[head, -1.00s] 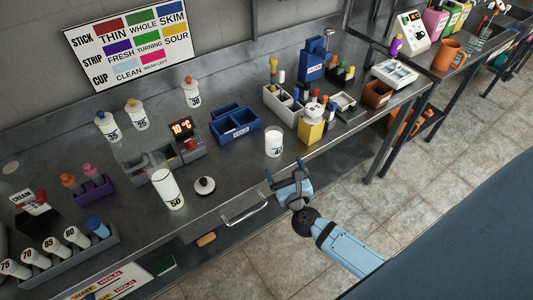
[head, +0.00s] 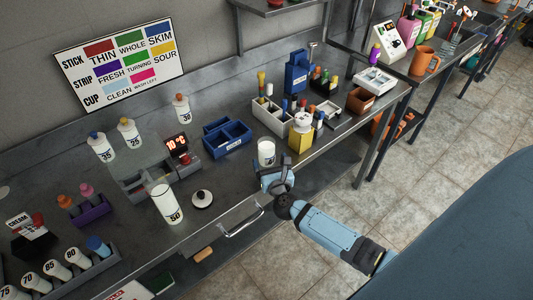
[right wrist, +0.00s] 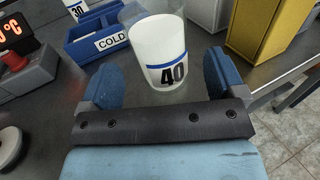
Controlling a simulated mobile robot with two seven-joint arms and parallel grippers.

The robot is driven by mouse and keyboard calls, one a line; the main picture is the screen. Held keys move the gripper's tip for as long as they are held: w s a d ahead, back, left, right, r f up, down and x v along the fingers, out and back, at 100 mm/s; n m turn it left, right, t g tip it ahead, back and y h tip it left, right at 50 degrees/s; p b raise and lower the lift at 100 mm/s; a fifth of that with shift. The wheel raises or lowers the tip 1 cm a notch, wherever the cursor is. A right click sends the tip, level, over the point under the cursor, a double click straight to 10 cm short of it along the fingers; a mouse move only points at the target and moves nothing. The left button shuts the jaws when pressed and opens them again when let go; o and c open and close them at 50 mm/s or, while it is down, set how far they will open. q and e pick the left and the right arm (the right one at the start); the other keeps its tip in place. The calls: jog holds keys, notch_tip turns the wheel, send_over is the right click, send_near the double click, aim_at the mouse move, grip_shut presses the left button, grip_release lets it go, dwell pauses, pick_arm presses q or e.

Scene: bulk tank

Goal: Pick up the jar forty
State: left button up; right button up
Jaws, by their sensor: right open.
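The jar forty (head: 266,152) is a white jar with a blue band and a black "40", upright on the metal counter near its front edge. In the right wrist view the jar (right wrist: 160,52) stands just ahead, between and slightly beyond the two blue fingers. My right gripper (head: 272,172) is open and empty at the counter's front edge, close in front of the jar. Its fingers (right wrist: 162,80) are spread to either side of the jar's near side; I cannot tell if either touches. My left gripper is not in view.
A blue bin marked COLD (head: 228,139) stands behind left of the jar. A yellow box (head: 300,138) stands close on its right. A white jar marked 50 (head: 165,204) and a round lid (head: 202,198) are to the left. A drawer handle (head: 242,222) sticks out in front.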

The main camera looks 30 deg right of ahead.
jog(key=x, duration=0.5)
jog(key=shift+w+d+p, duration=0.1)
jog(key=shift+w+p, duration=0.15)
jog(key=shift+p, duration=0.1)
jog(key=shift+s, duration=0.1)
jog(key=shift+c, duration=0.3)
jog(key=c, duration=1.1)
jog(key=shift+r, duration=0.25)
jog(key=shift+c, duration=0.2)
notch_tip(320, 180, up, 15)
jog(key=p, duration=0.4)
notch_tip(320, 180, up, 4)
send_over(264, 146)
jog(key=s, duration=0.2)
jog(key=s+a+r+n+y, duration=0.1)
jog(key=s+a+n+y, duration=0.1)
jog(key=s+a, duration=0.4)
jog(key=s+a+r+n+t+y+p, duration=0.1)
jog(key=s+a+y, duration=0.2)
jog(key=s+a, duration=0.3)
jog(key=shift+a+r+n+y, duration=0.3)
jog(key=shift+a+n+y, duration=0.1)
jog(key=shift+a, duration=0.1)
